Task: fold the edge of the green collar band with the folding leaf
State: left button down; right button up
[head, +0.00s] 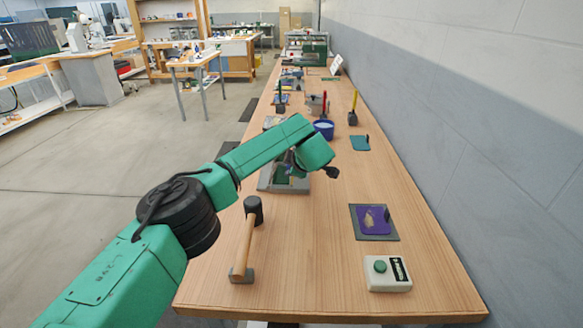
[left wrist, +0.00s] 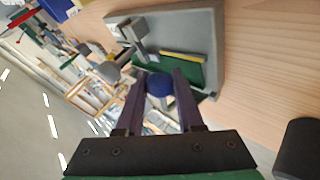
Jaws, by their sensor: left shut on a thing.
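My left gripper (left wrist: 160,80) is shut on a round blue knob (left wrist: 159,86), which sits between its two dark fingers in the left wrist view. Just beyond the knob is the green band (left wrist: 186,72), with a thin yellow strip along its far edge. They lie on a grey fixture plate (left wrist: 207,35) with a metal post and a rounded grey part at its left. In the head view my green left arm covers most of the fixture (head: 271,186), and the fingertips are hidden. The leaf itself cannot be made out clearly. My right gripper is not in view.
A blue bowl (head: 324,128) and teal piece (head: 360,143) lie farther back. A wall runs along the right.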

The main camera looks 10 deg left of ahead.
pick_arm(q)
jog(key=c, duration=0.5)
grip_release()
jog(key=shift+c, duration=0.2)
jog(key=shift+s+d+r, duration=0.3)
jog(key=shift+s+r, duration=0.05)
jog(key=shift+r, duration=0.05)
jog(key=b+v, duration=0.3)
jog(key=v, duration=1)
